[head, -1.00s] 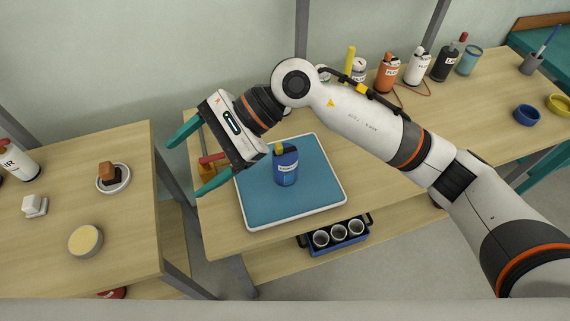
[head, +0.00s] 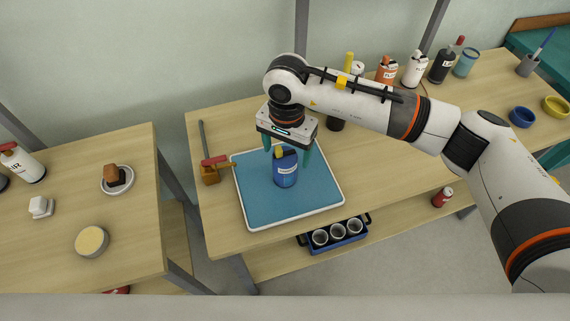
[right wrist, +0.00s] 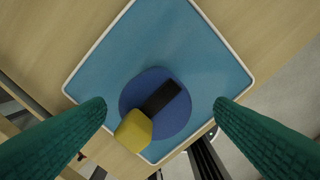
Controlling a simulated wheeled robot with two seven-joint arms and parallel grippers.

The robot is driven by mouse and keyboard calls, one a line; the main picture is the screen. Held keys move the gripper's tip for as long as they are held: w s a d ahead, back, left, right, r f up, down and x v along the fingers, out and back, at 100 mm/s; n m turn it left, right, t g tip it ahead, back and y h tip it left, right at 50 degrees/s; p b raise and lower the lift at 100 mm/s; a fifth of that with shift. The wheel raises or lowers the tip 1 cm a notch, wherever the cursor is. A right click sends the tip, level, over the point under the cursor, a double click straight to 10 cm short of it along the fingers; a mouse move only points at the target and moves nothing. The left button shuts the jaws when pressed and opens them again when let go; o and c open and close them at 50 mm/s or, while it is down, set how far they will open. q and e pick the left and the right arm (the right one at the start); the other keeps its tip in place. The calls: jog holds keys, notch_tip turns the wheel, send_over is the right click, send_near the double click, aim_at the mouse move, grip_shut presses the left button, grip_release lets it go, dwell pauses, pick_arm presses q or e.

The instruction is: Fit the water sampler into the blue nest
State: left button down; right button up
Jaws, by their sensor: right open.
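The water sampler appears to be the blue cylinder (head: 286,172) with a pale label, black top handle and yellow spout. It stands upright on the blue tray (head: 255,207). In the right wrist view its round blue top (right wrist: 140,88) shows from above. My right gripper (head: 287,155) is open above it, with one green finger on either side and visible gaps in the right wrist view. A round, open blue holder (head: 522,117), apparently the blue nest, sits empty at the right of the table. My left gripper is not in view.
A yellow holder (head: 557,107) sits beside the blue one. Several bottles (head: 414,69) line the back of the table. A caddy of cups (head: 338,235) is on the lower shelf. The table right of the tray is clear.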

aim_at(285, 155)
jog(key=f+p, duration=0.1)
jog(key=f, duration=0.1)
jog(key=f+p, duration=0.1)
jog(key=f, duration=0.1)
jog(key=shift+w+a+f, duration=0.1)
jog(key=shift+a+f, duration=0.1)
jog(key=shift+f, duration=0.35)
jog(key=c, duration=1.1)
jog(key=shift+r, duration=0.1)
